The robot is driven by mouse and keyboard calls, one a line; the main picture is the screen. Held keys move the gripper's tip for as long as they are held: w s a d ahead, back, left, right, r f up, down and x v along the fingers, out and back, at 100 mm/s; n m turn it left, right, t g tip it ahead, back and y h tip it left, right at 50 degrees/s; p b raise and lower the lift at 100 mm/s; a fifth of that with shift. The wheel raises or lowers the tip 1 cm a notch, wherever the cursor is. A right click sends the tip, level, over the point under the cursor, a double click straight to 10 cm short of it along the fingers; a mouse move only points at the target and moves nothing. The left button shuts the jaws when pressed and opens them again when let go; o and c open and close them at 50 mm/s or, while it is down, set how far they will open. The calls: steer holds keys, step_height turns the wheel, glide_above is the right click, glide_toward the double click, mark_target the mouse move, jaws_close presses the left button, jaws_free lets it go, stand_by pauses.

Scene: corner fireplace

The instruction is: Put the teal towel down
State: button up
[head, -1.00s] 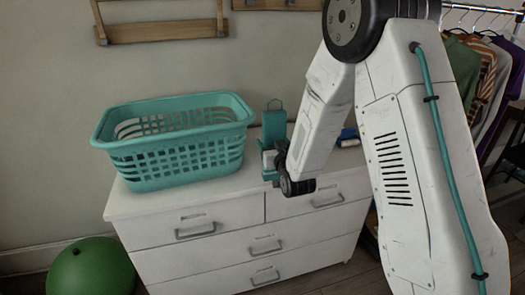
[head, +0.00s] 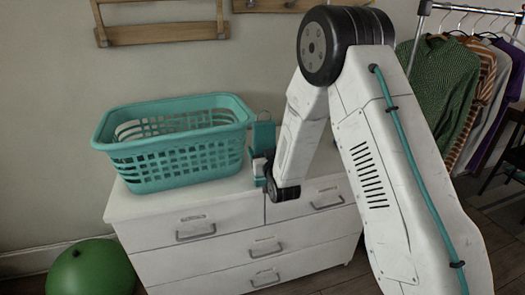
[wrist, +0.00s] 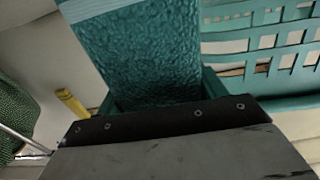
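The teal towel (head: 263,137) is upright above the white dresser's top, just right of the teal basket. It fills the upper middle of the wrist view (wrist: 140,50), with a paler band near its top. My gripper (head: 261,163) is shut on the towel, which rises from between its fingers. The fingertips are mostly hidden by the towel and by the dark gripper body. I cannot tell whether the towel's lower edge touches the dresser.
A teal laundry basket (head: 180,165) stands on the left of the white dresser (head: 225,220). A green ball (head: 90,268) lies on the floor at left. A clothes rack (head: 425,20) stands at right. In the wrist view a yellow object (wrist: 71,103) shows at left.

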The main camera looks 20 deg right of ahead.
steer(key=o, duration=0.4)
steer(key=s, duration=1.2)
